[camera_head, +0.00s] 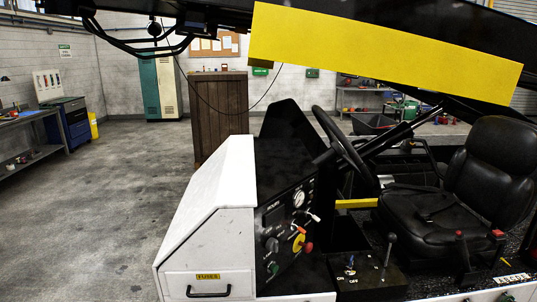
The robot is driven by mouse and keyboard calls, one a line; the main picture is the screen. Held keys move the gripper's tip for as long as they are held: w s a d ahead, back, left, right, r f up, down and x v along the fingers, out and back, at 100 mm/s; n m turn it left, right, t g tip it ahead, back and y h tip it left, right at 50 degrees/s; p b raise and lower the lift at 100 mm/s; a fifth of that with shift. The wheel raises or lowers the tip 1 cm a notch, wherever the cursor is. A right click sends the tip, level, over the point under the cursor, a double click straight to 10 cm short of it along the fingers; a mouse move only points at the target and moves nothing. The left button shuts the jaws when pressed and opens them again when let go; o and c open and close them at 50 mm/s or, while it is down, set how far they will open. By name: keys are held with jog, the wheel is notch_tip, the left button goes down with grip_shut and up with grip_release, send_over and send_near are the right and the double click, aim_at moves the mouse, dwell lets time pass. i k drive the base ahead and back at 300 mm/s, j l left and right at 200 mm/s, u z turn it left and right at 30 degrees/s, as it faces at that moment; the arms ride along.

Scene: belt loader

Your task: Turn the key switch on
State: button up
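The dark control panel (287,228) of the belt loader faces me, right of the white body. It carries a round gauge (299,198), a pale lever (313,216), a red knob (309,247), a yellow part (298,243), a dark round knob (272,244) and a green knob (273,267). A small switch with a blue part (350,264) stands on a black box (368,281) marked ON and OFF. I cannot tell which of these is the key switch, or its setting. My gripper is not in view.
A steering wheel (343,145) and black seat (468,195) are right of the panel. A lever (388,247) rises from the black box. A yellow and black boom (385,52) hangs overhead. The white housing (208,221) blocks the near side. Open floor (85,225) lies left.

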aim_at(348, 271)
jog(key=l+z, duration=0.1)
jog(key=l, duration=0.2)
jog(key=i+j+z, duration=0.1)
jog(key=i, duration=0.25)
jog(key=i+j+z, duration=0.15)
jog(key=i, duration=0.2)
jog(key=i+j+z, duration=0.1)
jog(key=i, duration=0.25)
